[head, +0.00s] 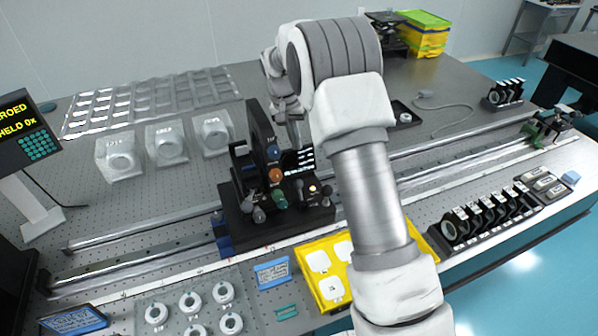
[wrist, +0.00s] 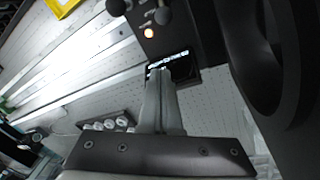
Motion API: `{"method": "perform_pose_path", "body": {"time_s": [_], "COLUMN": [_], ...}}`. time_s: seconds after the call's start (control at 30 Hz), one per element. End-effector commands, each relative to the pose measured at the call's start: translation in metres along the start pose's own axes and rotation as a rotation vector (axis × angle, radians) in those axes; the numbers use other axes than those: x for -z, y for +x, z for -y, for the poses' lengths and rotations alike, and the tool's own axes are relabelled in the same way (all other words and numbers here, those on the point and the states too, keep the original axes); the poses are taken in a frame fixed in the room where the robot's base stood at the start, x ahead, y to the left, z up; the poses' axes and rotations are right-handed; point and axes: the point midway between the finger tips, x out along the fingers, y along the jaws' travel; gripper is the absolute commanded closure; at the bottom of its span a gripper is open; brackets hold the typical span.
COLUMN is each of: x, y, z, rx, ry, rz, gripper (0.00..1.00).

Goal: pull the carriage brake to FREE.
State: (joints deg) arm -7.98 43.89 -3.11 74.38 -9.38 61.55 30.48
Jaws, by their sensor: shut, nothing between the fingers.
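The black carriage (head: 285,215) sits across the long rails in the middle of the head view. I cannot tell which lever is the brake. My gripper (head: 295,143) is behind the carriage's upright plate, pointing down, with the arm partly covering the right side. In the wrist view my gripper (wrist: 163,72) is shut and empty, its tips over the small lit display (wrist: 172,66).
A tall black ring-shaped plate (wrist: 260,60) stands close at the right of the fingers in the wrist view. The yellow tray (head: 318,268) lies in front of the rails. A row of black mounts (head: 480,218) stands at the right. The rails (head: 130,240) are clear left of the carriage.

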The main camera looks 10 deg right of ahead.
Motion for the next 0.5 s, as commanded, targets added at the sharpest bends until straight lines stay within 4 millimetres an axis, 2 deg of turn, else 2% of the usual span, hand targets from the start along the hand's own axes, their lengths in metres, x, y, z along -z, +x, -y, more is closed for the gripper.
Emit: {"method": "perform_pose_path", "body": {"time_s": [0.13, 0.23, 0.5], "x": [0.000, -0.001, -0.001], "y": [0.007, 0.020, 0.076], "z": [0.000, -0.001, -0.001], "rx": [0.000, -0.002, -0.002], "ry": [0.000, 0.000, -0.001], "rz": [0.001, 0.004, 0.005], "gripper": [1.00, 1.00, 1.00]}}
